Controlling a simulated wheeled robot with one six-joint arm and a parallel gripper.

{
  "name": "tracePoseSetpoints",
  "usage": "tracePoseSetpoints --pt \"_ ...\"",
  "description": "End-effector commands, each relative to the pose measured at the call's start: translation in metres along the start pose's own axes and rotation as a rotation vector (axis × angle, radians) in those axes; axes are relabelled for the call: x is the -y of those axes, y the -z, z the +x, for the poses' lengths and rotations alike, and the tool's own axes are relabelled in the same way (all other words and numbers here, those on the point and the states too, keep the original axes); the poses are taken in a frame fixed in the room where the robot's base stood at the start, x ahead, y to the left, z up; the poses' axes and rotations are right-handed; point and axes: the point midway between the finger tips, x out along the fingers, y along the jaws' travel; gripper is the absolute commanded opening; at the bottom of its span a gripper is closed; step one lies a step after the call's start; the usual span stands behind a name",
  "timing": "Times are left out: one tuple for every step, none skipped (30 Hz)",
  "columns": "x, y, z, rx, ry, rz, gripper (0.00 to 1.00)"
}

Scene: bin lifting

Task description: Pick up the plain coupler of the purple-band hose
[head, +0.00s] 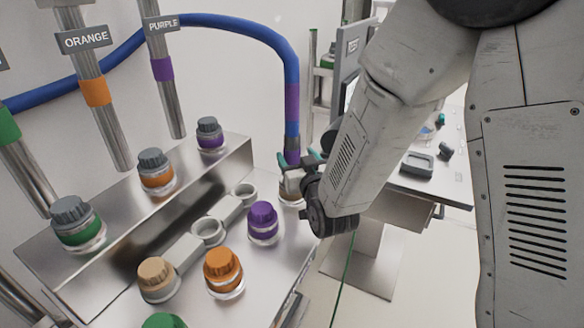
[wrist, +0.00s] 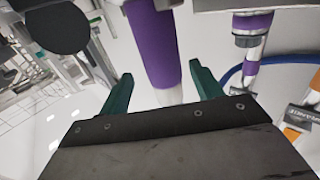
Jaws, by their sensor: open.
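The purple-band hose (head: 264,38) is blue, arches over from the left and hangs down at the right end of the bench. Its purple band (head: 292,103) also shows in the wrist view (wrist: 152,45). My gripper (head: 300,158) is at the lower end of the hose, with its teal fingers apart. In the wrist view my gripper (wrist: 163,88) is open, with a pale end piece (wrist: 168,96) below the purple part seen between the fingers. I cannot tell whether the fingers touch it. The coupler is largely hidden behind my gripper in the head view.
A metal stepped bench (head: 128,220) holds capped fittings: purple (head: 263,222), orange (head: 223,270), tan (head: 157,279). Empty grey rings (head: 208,231) sit between them. Pipes labelled PURPLE (head: 163,70) and ORANGE (head: 95,92) hang above. A table (head: 440,185) stands behind my arm.

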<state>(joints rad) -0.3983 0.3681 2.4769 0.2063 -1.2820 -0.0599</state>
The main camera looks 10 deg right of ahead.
Motion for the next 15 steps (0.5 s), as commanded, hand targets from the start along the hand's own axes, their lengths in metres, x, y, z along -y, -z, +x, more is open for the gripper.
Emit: tracePoseSetpoints --pt "0.001 -0.001 0.006 0.002 0.0 0.0 0.65" --pt "0.002 -0.002 0.01 0.001 0.0 0.0 0.65" --pt "0.003 -0.002 0.016 0.0 0.0 0.0 0.65" --pt "0.004 -0.002 0.021 0.0 0.0 0.0 0.65" --pt "0.004 -0.003 0.026 0.0 0.0 0.0 0.65" --pt "0.005 -0.004 0.032 0.002 0.0 -0.001 0.65" --pt "0.005 -0.003 0.036 0.001 0.0 0.0 0.65" --pt "0.005 -0.003 0.04 0.001 0.0 0.0 0.65" --pt "0.005 -0.003 0.044 0.0 0.0 0.0 0.65" --pt "0.005 -0.003 0.046 0.001 0.001 0.0 0.65" --pt "0.005 -0.003 0.048 0.001 0.001 0.0 0.65" --pt "0.005 -0.003 0.049 0.002 0.001 0.0 0.65" --pt "0.005 -0.003 0.05 0.003 0.002 0.0 0.65" --pt "0.005 -0.003 0.05 0.003 0.002 0.0 0.65" --pt "0.005 -0.003 0.05 0.003 0.002 0.0 0.65"
